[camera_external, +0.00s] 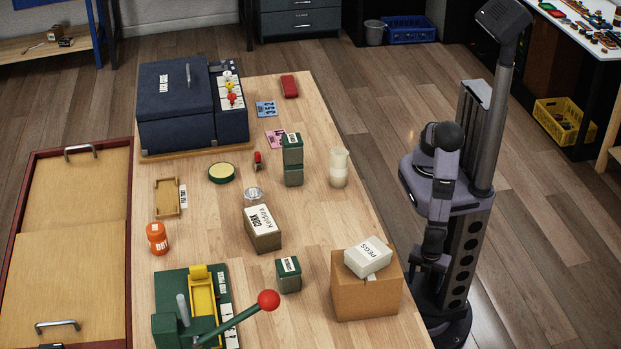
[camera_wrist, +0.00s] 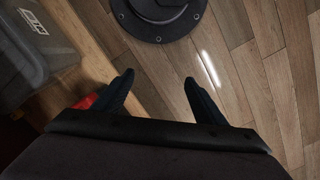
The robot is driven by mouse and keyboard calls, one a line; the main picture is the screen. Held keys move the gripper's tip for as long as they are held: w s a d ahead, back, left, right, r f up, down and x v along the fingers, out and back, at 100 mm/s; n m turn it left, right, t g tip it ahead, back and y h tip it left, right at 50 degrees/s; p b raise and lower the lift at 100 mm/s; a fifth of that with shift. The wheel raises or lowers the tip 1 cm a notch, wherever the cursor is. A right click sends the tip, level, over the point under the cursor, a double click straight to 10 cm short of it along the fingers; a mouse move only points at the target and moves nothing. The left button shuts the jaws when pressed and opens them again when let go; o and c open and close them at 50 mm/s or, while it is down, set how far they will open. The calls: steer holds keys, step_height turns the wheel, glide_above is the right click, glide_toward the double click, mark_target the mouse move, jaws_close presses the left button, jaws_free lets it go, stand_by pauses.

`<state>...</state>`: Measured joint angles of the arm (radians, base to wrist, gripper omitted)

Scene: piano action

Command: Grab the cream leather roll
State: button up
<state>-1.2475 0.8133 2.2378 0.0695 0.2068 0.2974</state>
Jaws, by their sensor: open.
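A cream upright cylinder (camera_external: 339,168), which looks like the leather roll, stands on the workbench (camera_external: 320,235) near its right edge, in the external view. It is right of a stack of green boxes (camera_external: 292,160) and apart from it. It does not show in the wrist view. My gripper (camera_wrist: 157,82) is open and empty, its two dark fingers spread above the wooden floor. In the external view my arm hangs folded to the right of the bench, away from the cylinder, and the fingers are hard to make out.
A cardboard box (camera_external: 366,290) with a white PEGS box (camera_external: 368,256) on it stands at the bench's near right. A brown box (camera_external: 263,230), a green press (camera_external: 190,318) and a dark blue case (camera_external: 180,105) also stand there. Bare wood surrounds the cylinder's near side.

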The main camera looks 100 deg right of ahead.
mark_target(345, 166)
steer(key=d+r+n+t+h+p, duration=0.1)
steer(key=d+r+n+h+p, duration=0.1)
steer(key=d+r+h+p, duration=0.5)
steer(key=d+r+n+t+h+p, duration=0.1)
steer(key=d+r+n+h+p, duration=0.3)
steer(key=d, duration=0.7)
steer(key=shift+w+d+r+n+t+y+p, duration=0.25)
steer(key=shift+w+d+r+n+t+p, duration=0.75)
steer(key=shift+w+r+n+t+p, duration=1.65)
steer(key=shift+w+d+r+n+t+y+p, duration=0.3)
steer(key=shift+w+d+r+n+t+p, duration=1.05)
steer(key=shift+w+r, duration=2.2)
steer(key=shift+w+d+r+n+t+y+p, duration=0.25)
steer(key=shift+w+d+r+n+t+p, duration=0.45)
steer(key=shift+w+r+n+t+p, duration=2.4)
steer(key=shift+s+r+m+g+b, duration=0.5)
steer(key=shift+s+r+m+b, duration=0.15)
steer(key=shift+m+b, duration=0.2)
steer(key=shift+x, duration=2.55)
steer(key=shift+w+a, duration=0.1)
steer(key=shift+a, duration=0.05)
steer(key=shift+c, duration=0.6)
steer(key=c, duration=1.1)
